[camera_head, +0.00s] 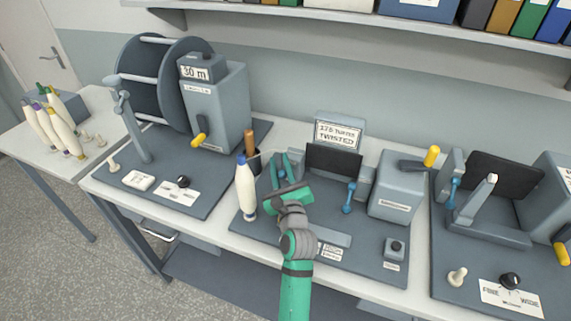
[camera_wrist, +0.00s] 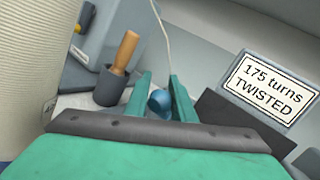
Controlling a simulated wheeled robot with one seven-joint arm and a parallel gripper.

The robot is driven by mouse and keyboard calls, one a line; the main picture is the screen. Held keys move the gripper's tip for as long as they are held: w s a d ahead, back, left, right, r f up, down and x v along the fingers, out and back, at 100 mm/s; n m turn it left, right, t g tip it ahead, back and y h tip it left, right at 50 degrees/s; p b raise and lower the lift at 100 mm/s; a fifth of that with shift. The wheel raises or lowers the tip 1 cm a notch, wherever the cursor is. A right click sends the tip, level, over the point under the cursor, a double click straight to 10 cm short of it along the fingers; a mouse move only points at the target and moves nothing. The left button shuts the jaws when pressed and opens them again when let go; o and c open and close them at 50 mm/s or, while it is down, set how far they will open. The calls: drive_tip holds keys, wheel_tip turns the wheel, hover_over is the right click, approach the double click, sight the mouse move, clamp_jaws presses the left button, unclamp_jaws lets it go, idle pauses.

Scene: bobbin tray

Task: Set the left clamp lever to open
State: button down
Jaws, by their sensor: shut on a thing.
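My gripper (camera_head: 282,168) is over the left part of the middle machine, the twist tester with the sign "175 turns TWISTED". In the wrist view its two green fingers (camera_wrist: 162,95) stand either side of the blue knob of the left clamp lever (camera_wrist: 160,103) and are shut on it. In the head view my gripper mostly hides this lever and its clamp. The right clamp lever (camera_head: 350,198) is blue, knob low, and stands apart from my gripper. The lever's exact angle on the left clamp cannot be told.
A white bobbin (camera_head: 246,188) stands close left of my gripper. Behind it is a dark cup (camera_head: 252,155) with a wooden-handled tool. The sign (camera_head: 338,132) and a dark backing panel (camera_head: 333,159) are behind. A grey box with yellow crank (camera_head: 398,185) stands right.

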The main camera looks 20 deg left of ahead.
drive_tip(key=c, duration=1.5)
unclamp_jaws()
drive_tip(key=shift+s, duration=0.1)
drive_tip(key=v, duration=1)
drive_tip(key=shift+s+d, duration=0.2)
drive_tip(key=shift+s, duration=0.15)
